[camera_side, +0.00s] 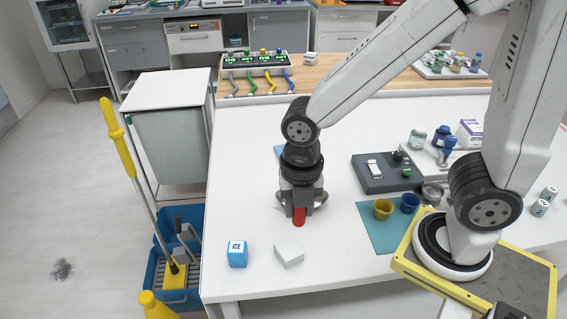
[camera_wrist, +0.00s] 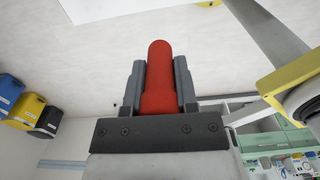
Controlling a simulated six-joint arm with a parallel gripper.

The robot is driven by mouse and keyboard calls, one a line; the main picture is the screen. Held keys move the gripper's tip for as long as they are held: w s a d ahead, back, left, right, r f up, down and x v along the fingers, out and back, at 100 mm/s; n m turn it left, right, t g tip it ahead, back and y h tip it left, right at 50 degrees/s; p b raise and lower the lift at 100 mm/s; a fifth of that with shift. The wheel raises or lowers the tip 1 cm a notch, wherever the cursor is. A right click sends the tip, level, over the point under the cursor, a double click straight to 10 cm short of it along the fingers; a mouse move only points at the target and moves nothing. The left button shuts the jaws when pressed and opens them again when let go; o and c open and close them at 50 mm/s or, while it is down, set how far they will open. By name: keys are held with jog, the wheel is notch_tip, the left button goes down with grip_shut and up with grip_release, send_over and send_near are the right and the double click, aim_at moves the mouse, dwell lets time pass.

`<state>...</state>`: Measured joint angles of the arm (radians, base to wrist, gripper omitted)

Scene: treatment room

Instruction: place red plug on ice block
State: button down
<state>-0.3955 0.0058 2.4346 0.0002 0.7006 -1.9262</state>
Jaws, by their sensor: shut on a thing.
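A red plug (camera_side: 299,215) is held between the fingers of my gripper (camera_side: 299,205), with its lower end sticking out below the fingertips. The wrist view shows the same red plug (camera_wrist: 159,80) between both fingers of my gripper (camera_wrist: 159,85). A blue and white block marked ICE (camera_side: 237,253) stands on the white table near its front left corner. It is to the left of my gripper and nearer the table's front edge, apart from the plug. I cannot tell how high the plug is above the table.
A plain white block (camera_side: 289,252) lies to the right of the ice block, close to it. A dark grey device (camera_side: 382,172) and a teal mat (camera_side: 388,237) with a yellow cup (camera_side: 383,209) and a blue cup (camera_side: 410,203) are to the right. The table's left side is mostly clear.

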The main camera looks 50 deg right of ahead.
jog(key=shift+s+a+r, duration=0.1)
jog(key=shift+s+a, duration=0.15)
jog(key=shift+a, duration=0.25)
jog(key=w+a+f, duration=0.3)
jog(key=w+f, duration=0.1)
jog(key=w, duration=0.5)
send_near(236, 246)
jog(key=shift+s+d+f, duration=0.1)
jog(key=shift+s+d, duration=0.05)
jog(key=shift+s, duration=0.25)
jog(key=shift+s+d+f, duration=0.1)
jog(key=shift+s, duration=0.3)
jog(key=shift+w+a+f, duration=0.15)
jog(key=shift+w+f, duration=0.35)
jog(key=shift+f, duration=0.05)
jog(key=shift+f, duration=0.1)
jog(key=shift+w+a+f, duration=0.1)
jog(key=shift+w+f, duration=0.15)
jog(key=shift+f, duration=1.5)
jog(key=shift+f, duration=0.1)
